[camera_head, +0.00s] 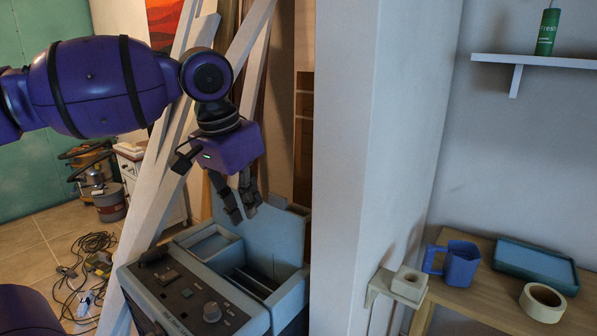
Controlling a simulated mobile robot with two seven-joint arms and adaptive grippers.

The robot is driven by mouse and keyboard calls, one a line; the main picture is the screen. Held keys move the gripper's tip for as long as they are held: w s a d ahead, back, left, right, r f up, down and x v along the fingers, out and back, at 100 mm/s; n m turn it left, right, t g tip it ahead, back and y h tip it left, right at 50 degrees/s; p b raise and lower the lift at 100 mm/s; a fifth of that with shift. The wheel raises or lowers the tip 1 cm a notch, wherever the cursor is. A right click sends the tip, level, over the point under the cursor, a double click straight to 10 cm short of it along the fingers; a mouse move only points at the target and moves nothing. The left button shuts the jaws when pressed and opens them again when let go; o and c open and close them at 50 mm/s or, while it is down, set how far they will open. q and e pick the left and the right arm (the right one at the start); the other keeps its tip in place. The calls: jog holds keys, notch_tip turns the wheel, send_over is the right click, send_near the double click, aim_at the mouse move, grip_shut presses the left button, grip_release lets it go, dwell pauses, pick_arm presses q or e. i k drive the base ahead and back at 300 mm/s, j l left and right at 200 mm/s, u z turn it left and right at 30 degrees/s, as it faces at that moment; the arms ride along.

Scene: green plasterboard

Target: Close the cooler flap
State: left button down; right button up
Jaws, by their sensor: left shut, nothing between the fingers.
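The cooler (190,297) is a blue-grey box with a control panel and a knob on its front, at lower centre. Its flap (279,238) stands upright at the back of the box, so the compartment below it is open. My left gripper (243,215) points down above the cooler, with its fingers shut and empty. The fingers overlap the left edge of the flap in the picture; I cannot tell whether they touch it. My right gripper is out of view.
A white wall edge (345,150) stands close to the cooler's right. White planks (160,190) lean behind it at left. At right a wooden table (478,290) holds a blue mug (461,264), a tray (535,264) and a tape roll (542,302). Cables (88,265) lie on the floor.

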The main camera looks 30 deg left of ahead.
aim_at(276, 229)
jog(key=i+j, duration=0.25)
jog(key=i, duration=0.25)
jog(key=i+j, duration=0.25)
jog(key=i, duration=0.25)
